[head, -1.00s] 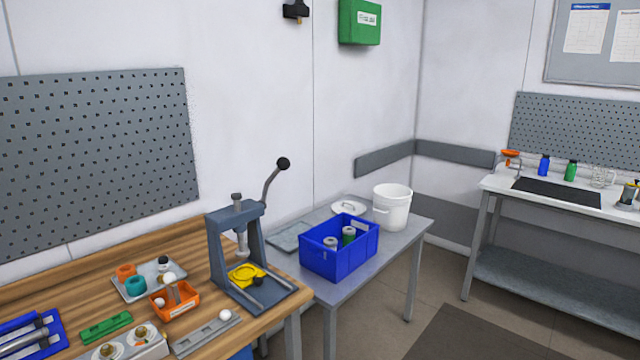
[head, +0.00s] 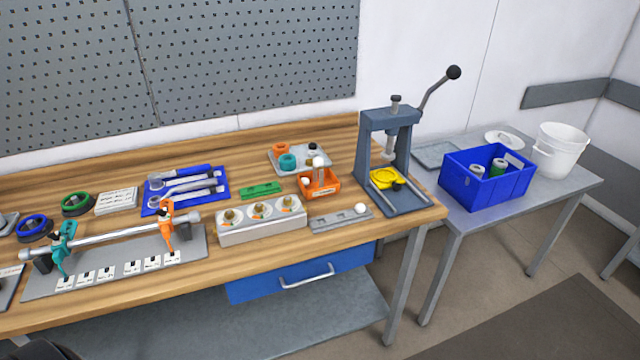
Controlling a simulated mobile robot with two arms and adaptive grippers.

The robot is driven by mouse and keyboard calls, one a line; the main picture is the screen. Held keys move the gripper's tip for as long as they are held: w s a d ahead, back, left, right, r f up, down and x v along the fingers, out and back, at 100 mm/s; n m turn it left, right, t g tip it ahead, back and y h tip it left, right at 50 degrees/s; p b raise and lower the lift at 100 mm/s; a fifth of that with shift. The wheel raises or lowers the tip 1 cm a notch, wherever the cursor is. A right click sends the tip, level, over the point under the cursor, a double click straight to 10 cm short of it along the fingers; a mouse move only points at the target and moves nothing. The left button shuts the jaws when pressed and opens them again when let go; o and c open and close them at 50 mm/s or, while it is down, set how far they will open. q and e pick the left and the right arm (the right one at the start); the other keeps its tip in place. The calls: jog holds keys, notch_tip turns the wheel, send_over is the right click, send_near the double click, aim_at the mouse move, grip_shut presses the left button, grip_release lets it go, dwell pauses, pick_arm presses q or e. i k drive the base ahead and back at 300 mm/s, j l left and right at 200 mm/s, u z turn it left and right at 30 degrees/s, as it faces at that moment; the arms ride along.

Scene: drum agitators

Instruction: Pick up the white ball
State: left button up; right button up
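Several white balls or ball-like parts show on the wooden bench. One white ball (head: 361,208) sits at the right end of a flat grey strip (head: 330,221) near the bench's front edge. Another white ball (head: 305,181) lies at the left side of the small orange tray (head: 320,192). A third white round part (head: 319,161) stands higher, at the back of that orange tray; I cannot tell what it rests on. Neither of my grippers is in view.
A grey lever press (head: 370,150) stands right of the balls. A white block with dials (head: 262,228) and a green bar (head: 262,191) are to their left. A grey tray (head: 288,168) lies behind. A blue bin (head: 487,190) stands on the side table.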

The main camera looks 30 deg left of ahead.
aim_at(318, 162)
jog(key=i+j+z, duration=0.1)
jog(key=j+z, duration=0.2)
jog(key=j, duration=0.3)
jog(key=j+z, duration=0.35)
jog(key=j, duration=0.3)
jog(key=i, duration=0.05)
